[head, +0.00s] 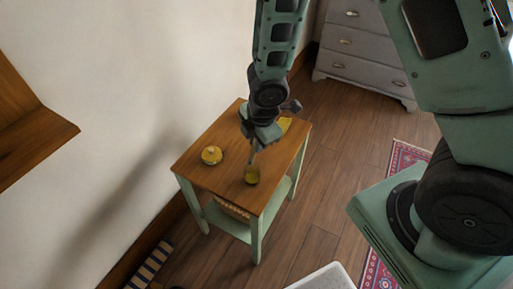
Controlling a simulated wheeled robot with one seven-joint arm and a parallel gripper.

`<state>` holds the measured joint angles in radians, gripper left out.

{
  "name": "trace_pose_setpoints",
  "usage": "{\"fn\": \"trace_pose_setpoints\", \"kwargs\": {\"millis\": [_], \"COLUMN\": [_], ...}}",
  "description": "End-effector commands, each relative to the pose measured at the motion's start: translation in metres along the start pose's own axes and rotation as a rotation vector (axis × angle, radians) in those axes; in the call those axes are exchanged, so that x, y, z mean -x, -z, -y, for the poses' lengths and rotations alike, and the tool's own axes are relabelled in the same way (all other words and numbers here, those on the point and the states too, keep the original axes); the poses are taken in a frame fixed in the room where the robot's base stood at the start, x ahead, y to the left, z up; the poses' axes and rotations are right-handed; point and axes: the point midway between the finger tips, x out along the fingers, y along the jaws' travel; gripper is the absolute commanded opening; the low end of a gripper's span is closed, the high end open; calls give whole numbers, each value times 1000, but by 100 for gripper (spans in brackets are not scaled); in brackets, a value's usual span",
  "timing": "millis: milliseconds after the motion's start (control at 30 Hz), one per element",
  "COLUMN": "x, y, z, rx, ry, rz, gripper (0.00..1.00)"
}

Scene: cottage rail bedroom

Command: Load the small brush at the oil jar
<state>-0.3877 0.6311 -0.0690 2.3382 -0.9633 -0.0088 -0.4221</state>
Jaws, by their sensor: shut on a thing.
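The oil jar (251,176) is a small yellowish jar near the front right edge of the small wooden-topped table (205,177). My gripper (257,143) is above the jar, pointing down, and shut on the small brush (252,158). The brush is thin and nearly upright, and its lower end meets the jar's mouth in the picture. The bristles are hidden or too small to see, so I cannot tell how deep they are in the jar.
A round yellow lid-like thing with a knob (211,155) lies left of the jar. A yellow thing (285,124), perhaps a cloth, lies behind my gripper. The table's lower shelf holds a basket (233,211). A grey chest of drawers (360,48) stands behind. A wooden ledge (35,135) juts out at left.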

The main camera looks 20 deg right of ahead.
Motion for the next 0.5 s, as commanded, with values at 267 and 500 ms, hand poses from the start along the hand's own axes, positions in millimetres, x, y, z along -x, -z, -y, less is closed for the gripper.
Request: {"fn": "trace_pose_setpoints", "kwargs": {"millis": [267,500], "x": [16,-9], "y": [1,3], "z": [-4,-3], "rx": [1,7], "ry": [16,67], "rz": [6,27], "gripper": [0,0]}}
